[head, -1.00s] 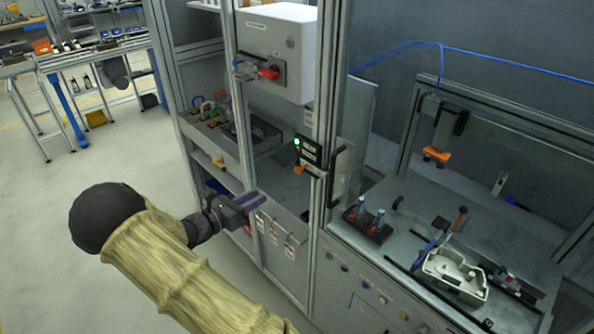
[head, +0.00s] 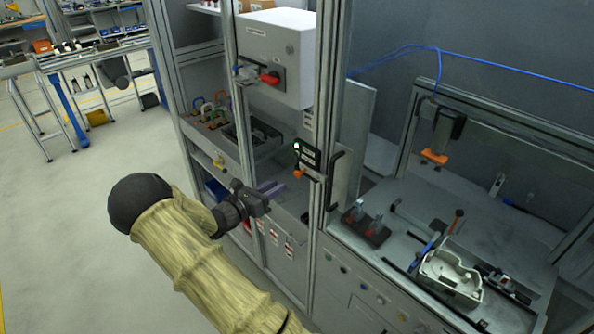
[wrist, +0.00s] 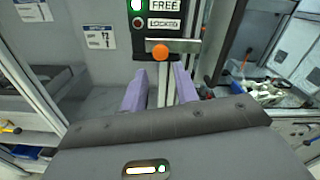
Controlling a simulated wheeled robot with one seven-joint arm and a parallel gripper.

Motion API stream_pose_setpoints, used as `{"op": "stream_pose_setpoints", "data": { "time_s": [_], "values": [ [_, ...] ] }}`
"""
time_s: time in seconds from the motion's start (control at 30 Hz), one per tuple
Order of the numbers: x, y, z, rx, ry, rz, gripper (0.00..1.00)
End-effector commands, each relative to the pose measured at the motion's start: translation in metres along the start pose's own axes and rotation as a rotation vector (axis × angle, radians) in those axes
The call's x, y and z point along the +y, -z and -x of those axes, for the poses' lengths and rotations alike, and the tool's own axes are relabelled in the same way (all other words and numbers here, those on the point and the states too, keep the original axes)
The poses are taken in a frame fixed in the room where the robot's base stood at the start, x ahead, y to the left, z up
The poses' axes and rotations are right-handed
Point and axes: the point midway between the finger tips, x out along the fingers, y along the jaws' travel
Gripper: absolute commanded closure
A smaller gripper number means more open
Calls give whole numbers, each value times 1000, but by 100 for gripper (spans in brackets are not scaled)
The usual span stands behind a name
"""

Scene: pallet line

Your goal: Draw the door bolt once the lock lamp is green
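The lock box (head: 308,155) is a dark unit on the cabinet post. Its upper lamp (head: 296,146) glows green; in the wrist view this green lamp (wrist: 137,5) sits beside the word FREE, and the lamp beside LOCKED (wrist: 138,22) is unlit. The door bolt has an orange knob (wrist: 160,52) on a pale metal bar (wrist: 185,45) below the lamps; the knob also shows in the head view (head: 299,174). My gripper (head: 275,187) is open and empty, its purple fingers spread left and right below the knob in the wrist picture, apart from it.
The aluminium post (head: 320,225) carries the lock box. A grey cabinet with a red switch (head: 269,78) is to the left. On the right, a bench holds a pale housing (head: 450,275) and a black holder (head: 366,228). Open floor (head: 60,210) lies left of my arm.

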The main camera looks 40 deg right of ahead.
Motion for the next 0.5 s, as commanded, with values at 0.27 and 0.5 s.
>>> {"op": "stream_pose_setpoints", "data": {
  "time_s": [0.27,0.5],
  "values": [
    [-2,-3,-51,1,3,0,70],
    [-1,-2,-86,1,2,0,70]
  ]
}}
